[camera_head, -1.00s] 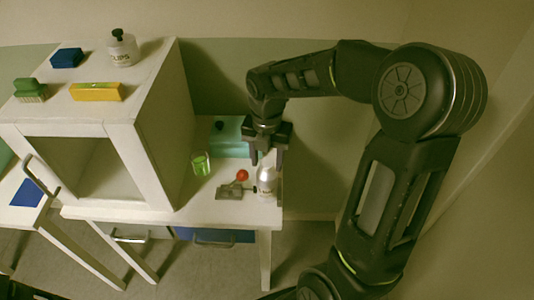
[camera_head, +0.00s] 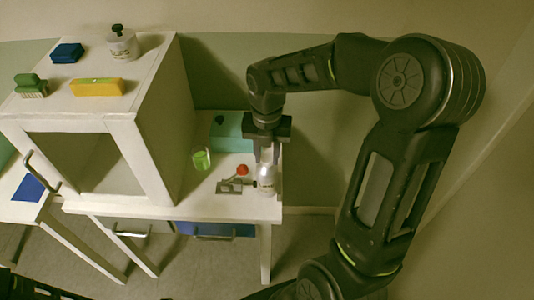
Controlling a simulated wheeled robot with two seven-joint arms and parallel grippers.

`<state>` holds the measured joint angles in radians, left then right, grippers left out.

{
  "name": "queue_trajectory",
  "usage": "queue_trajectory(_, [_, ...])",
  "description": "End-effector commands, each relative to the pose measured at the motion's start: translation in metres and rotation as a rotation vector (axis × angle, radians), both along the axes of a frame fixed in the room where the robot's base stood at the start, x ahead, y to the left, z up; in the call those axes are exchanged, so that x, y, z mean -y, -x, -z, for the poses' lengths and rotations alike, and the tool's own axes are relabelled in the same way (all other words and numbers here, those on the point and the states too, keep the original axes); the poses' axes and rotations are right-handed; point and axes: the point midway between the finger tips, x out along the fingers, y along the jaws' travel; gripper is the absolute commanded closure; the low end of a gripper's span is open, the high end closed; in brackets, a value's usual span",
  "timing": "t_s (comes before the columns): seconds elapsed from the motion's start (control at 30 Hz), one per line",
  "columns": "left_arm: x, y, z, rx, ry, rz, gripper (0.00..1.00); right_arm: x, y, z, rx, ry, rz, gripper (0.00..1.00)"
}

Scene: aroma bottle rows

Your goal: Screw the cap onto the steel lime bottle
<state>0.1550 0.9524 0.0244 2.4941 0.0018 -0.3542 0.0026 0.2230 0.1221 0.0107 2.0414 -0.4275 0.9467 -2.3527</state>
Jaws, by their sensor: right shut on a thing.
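The steel lime bottle (camera_head: 266,181) stands upright near the right end of the white table, pale and shiny with a small label. My right gripper (camera_head: 267,154) points down directly over it. Its jaws are shut at the bottle's top, around what seems to be the cap; the fingers hide most of it. I cannot tell whether the cap is seated on the neck. A grey fixture (camera_head: 232,187) with a red knob (camera_head: 242,169) stands just left of the bottle, beside it. My left gripper is not in view.
A glass of green liquid (camera_head: 201,159) and a teal box (camera_head: 228,137) stand left of and behind the bottle. A white open-fronted cabinet (camera_head: 152,150) bears a white bottle (camera_head: 122,43), a yellow sponge (camera_head: 97,87), a green brush (camera_head: 30,86) and a blue block (camera_head: 67,53).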

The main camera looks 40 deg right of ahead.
Motion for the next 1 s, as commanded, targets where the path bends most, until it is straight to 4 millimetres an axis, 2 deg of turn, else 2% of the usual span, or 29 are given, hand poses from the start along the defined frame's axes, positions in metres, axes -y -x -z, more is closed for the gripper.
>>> queue_trajectory(0.37, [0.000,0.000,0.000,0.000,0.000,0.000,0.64,0.000,0.000,0.000,0.000,0.000,0.004,1.00])
queue_trajectory(0.47, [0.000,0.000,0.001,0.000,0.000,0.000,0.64,0.000,0.000,0.000,0.001,0.001,0.050,1.00])
queue_trajectory(0.57, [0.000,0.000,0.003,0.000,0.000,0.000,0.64,0.000,0.000,0.001,0.001,0.000,0.166,1.00])
queue_trajectory(1.0, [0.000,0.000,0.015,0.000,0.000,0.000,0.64,0.000,0.000,0.002,0.001,0.000,0.973,1.00])
